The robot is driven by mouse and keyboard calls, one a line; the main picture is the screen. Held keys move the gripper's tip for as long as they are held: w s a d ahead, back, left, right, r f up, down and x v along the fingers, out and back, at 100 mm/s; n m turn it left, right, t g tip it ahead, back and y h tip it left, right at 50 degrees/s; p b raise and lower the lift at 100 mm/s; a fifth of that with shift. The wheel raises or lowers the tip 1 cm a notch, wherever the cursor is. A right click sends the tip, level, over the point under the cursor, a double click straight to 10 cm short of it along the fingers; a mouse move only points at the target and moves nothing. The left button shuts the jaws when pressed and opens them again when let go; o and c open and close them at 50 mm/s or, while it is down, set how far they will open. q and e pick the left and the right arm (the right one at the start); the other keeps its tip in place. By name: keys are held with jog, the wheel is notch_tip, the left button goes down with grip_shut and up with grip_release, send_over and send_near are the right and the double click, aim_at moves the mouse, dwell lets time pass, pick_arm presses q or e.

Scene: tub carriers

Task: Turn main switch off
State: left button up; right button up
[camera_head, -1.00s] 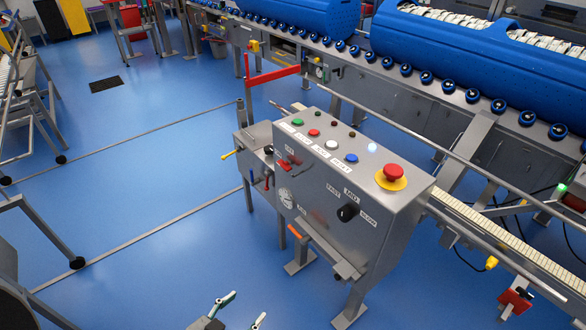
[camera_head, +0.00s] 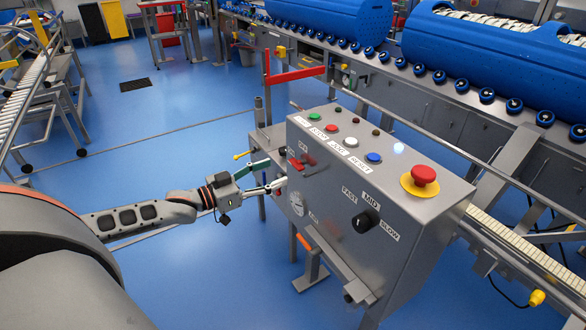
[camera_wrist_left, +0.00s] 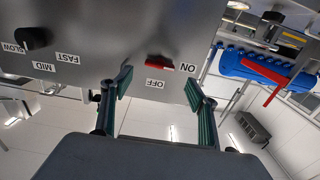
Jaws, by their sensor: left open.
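The main switch is a small red handle (camera_head: 296,164) on the end face of the grey control box (camera_head: 345,190). In the left wrist view the red handle (camera_wrist_left: 159,66) lies almost level, its right end pointing toward the ON label (camera_wrist_left: 188,67). The OFF label (camera_wrist_left: 155,84) is just below it there. My left gripper (camera_head: 268,175) is at this face, close to the handle. In the left wrist view its open green-padded fingers (camera_wrist_left: 158,85) stand on either side of the switch, with nothing between them. I cannot tell whether they touch the panel. My right gripper is out of view.
A black speed knob (camera_head: 366,221) is on the same face. Coloured buttons and a red emergency stop (camera_head: 423,175) are on top. A conveyor with blue tubs (camera_head: 480,55) runs behind. The blue floor left of the box is open.

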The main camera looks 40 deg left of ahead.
aim_at(293, 166)
pick_arm(q)
jog(key=x, duration=0.2)
jog(key=b+x, duration=0.1)
jog(key=x, duration=0.2)
jog(key=shift+f, duration=0.2)
jog(key=shift+b+x, duration=0.4)
jog(key=shift+x, duration=0.55)
jog(key=shift+r, duration=0.1)
jog(key=c, duration=1.1)
